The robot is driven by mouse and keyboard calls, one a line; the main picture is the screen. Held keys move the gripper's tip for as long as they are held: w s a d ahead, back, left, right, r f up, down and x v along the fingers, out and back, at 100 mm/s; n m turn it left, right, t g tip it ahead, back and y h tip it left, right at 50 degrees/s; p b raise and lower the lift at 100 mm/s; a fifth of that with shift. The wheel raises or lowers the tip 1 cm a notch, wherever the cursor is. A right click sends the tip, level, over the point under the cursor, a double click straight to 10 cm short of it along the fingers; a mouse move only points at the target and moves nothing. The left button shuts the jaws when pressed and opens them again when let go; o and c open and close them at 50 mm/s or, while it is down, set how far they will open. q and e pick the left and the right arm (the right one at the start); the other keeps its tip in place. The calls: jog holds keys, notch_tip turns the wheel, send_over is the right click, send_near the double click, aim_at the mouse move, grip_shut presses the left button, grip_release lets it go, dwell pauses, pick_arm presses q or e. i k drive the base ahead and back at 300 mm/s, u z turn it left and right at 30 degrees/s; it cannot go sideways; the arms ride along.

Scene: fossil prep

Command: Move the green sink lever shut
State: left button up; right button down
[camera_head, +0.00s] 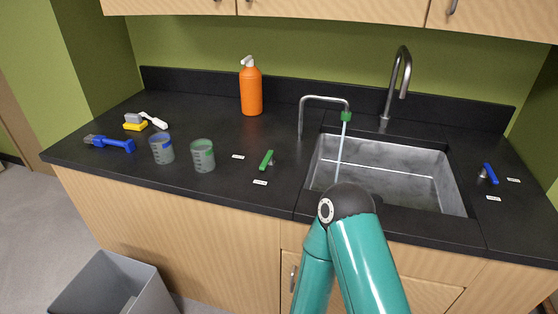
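The green lever (266,159) stands on the black counter left of the sink. Its handle slants from upper right to lower left, its lower end towards the nearer small white label (260,182). Another white label (238,156) lies to its left; neither can be read. The thin bent spout (324,98) has a green tip (346,116), and a pale stream of water (340,150) falls from it into the sink. One of my arms reaches up in front of the sink with its dark joint over the front rim. Neither gripper is in view.
The grey sink basin (390,172) has a tall faucet (397,82) behind it. A blue lever (490,173) is to its right. Left are a green-marked beaker (203,156), a blue-marked beaker (162,149), brushes and an orange bottle (251,90). Cabinets hang above.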

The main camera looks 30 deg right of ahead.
aim_at(270, 158)
jog(key=z, duration=0.1)
jog(key=k, duration=1.15)
jog(key=z, duration=0.35)
jog(key=i, duration=0.9)
jog(key=z, duration=0.05)
